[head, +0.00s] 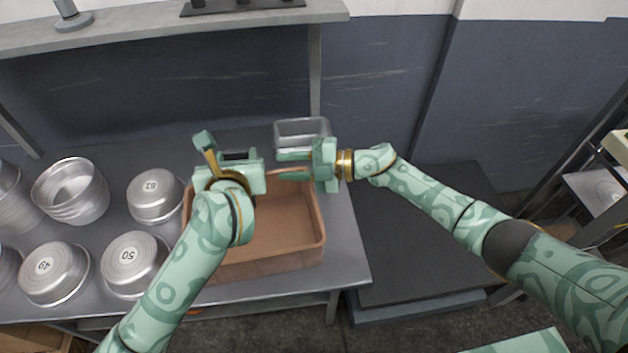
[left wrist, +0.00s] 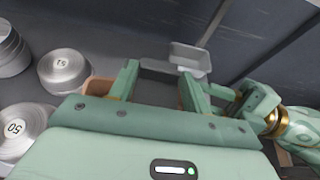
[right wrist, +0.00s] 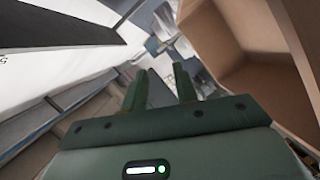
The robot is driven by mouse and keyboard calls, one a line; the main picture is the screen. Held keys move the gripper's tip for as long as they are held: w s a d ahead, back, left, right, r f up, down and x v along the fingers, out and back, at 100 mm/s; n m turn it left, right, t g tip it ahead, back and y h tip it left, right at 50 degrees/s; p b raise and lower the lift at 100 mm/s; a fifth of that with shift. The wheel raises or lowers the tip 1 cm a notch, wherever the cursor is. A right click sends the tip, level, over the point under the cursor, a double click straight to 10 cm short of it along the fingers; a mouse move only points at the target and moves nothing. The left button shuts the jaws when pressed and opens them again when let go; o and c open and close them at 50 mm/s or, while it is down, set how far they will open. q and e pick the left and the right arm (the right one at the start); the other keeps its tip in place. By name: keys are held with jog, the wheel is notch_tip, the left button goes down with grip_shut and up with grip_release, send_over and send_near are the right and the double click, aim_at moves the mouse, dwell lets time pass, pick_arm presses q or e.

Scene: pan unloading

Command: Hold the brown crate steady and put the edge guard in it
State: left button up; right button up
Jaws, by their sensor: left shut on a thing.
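The brown crate (head: 275,264) stands on the metal table in the middle of the head view, open side up and with bare floor showing. My left gripper (head: 230,156) is above its far left part, shut on a dark grey piece, seemingly the edge guard (head: 238,155). In the left wrist view the edge guard (left wrist: 160,72) spans between the two fingers. My right gripper (head: 292,166) is at the crate's far right, with its fingers apart and nothing between them. In the right wrist view the crate (right wrist: 296,40) is beside the fingers; contact cannot be told.
Several round metal pans (head: 155,195) stand on the table left of the crate. A grey rectangular tin (head: 302,130) stands behind the crate. A shelf (head: 150,35) runs above the table at the back. A lower dark surface (head: 425,250) lies to the right.

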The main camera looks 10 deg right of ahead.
notch_tip(320, 180, up, 2)
jog(key=s+a+n+g+h, duration=0.2)
jog(key=s+a+n+g, duration=0.1)
jog(key=n+g, duration=0.15)
jog(key=n+h, duration=0.4)
jog(key=h, duration=0.9)
send_near(314, 212)
jog(key=shift+w+a+f+h, duration=0.1)
jog(key=shift+w+a+h, duration=0.1)
jog(key=shift+w+h, duration=0.15)
notch_tip(314, 212, down, 11)
jog(key=shift+f, duration=0.25)
grip_shut()
